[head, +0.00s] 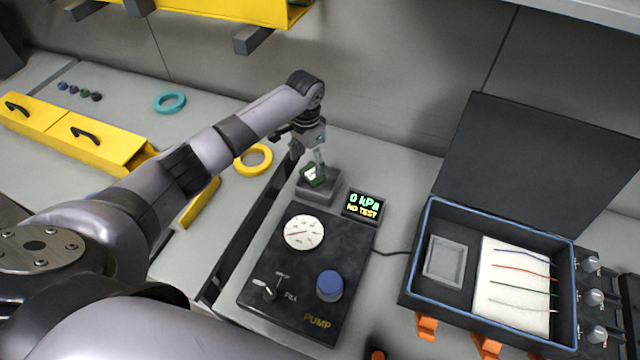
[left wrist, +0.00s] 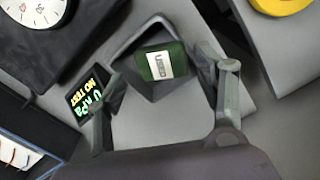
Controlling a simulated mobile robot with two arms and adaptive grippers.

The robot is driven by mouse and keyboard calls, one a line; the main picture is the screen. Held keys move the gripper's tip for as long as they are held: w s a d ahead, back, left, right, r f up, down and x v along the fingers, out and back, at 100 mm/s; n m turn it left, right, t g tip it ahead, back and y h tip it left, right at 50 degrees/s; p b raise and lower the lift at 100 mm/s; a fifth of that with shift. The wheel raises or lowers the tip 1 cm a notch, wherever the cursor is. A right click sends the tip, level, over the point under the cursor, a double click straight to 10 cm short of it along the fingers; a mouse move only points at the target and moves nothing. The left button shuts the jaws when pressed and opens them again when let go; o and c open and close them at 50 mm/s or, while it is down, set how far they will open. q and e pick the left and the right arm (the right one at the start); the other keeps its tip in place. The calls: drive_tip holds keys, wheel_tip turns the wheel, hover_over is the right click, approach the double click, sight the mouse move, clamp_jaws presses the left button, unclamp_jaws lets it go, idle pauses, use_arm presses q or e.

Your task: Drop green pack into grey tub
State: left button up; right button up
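The green pack (head: 314,177), with a white label, sits tilted in the mouth of the small grey tub (head: 318,195) behind the pump panel. In the left wrist view the pack (left wrist: 160,64) lies within the tub's rim (left wrist: 118,50); I cannot tell whether it rests on the bottom. My left gripper (head: 313,160) is just above the tub, pointing down. In the left wrist view its fingers (left wrist: 165,75) are spread wide, with gaps on both sides of the pack. My right gripper is not in view.
A black pump panel (head: 270,285) with gauge and blue knob stands in front of the tub. A small display (head: 362,205) reads 0 kPa, NO TEST. An open case (head: 415,270) stands at right. A yellow ring (head: 253,160) lies left of the tub.

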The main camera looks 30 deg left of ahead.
use_arm(q)
drive_tip(key=o, duration=0.3)
wheel_tip(320, 180, up, 8)
drive_tip(key=shift+f, duration=0.25)
idle(0.3)
drive_tip(key=shift+f, duration=0.1)
idle(0.3)
